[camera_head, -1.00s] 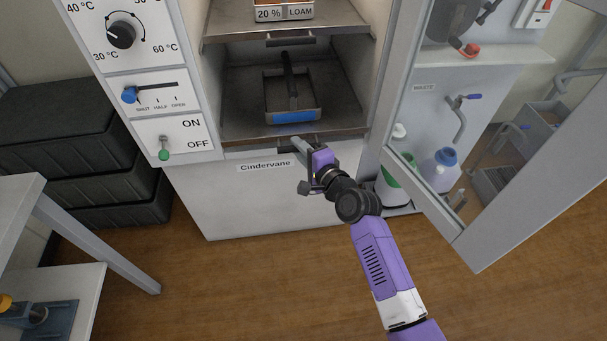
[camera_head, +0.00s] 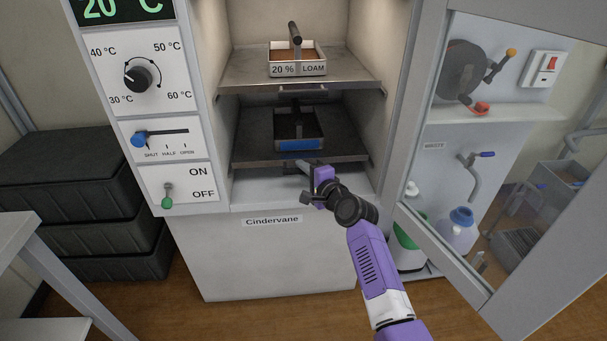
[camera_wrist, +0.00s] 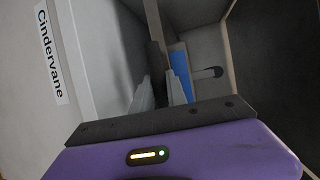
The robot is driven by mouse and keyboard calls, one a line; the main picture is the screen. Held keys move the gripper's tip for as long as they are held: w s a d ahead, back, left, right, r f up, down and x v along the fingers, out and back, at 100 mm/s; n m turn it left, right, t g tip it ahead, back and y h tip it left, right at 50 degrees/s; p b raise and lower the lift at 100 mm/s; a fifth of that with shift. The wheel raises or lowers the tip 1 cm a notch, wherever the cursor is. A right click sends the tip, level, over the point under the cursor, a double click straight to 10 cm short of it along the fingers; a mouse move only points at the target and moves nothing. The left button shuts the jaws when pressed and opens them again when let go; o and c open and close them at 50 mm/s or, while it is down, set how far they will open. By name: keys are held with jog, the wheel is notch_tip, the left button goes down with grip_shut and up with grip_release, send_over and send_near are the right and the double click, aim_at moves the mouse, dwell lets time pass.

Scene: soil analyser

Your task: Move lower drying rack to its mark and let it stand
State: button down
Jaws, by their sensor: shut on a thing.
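The lower drying rack (camera_head: 245,153) is a dark metal shelf inside the open oven cabinet, with its front edge above the cabinet floor. It looks about level. My gripper (camera_head: 304,172) is at the front edge of this rack, right of the middle, shut on its front handle. In the wrist view my gripper (camera_wrist: 160,92) has both fingers closed around the dark handle (camera_wrist: 155,62). A small tray with a blue front (camera_head: 298,145) and a dark upright handle stands on the rack. I cannot make out the rack's mark.
The upper rack (camera_head: 245,82) is close above and holds a tray (camera_head: 298,70) labelled 20 % LOAM. The glass door (camera_head: 450,255) stands open at the right. A control panel (camera_head: 170,90) flanks the opening at the left. The cabinet floor (camera_head: 250,187) is bare.

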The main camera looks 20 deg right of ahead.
jog(key=shift+w+r, duration=0.15)
jog(key=c, duration=1.3)
grip_release()
jog(key=shift+s+d+r+p, duration=0.2)
jog(key=shift+s+p, duration=0.2)
jog(key=shift+s, duration=0.85)
jog(key=shift+s+d+r+p, duration=0.15)
jog(key=shift+s+p, duration=0.2)
jog(key=shift+s, duration=0.95)
jog(key=shift+s+d+r+p, duration=0.15)
jog(key=shift+s+p, duration=0.25)
jog(key=shift+s, duration=0.85)
jog(key=shift+a, duration=0.1)
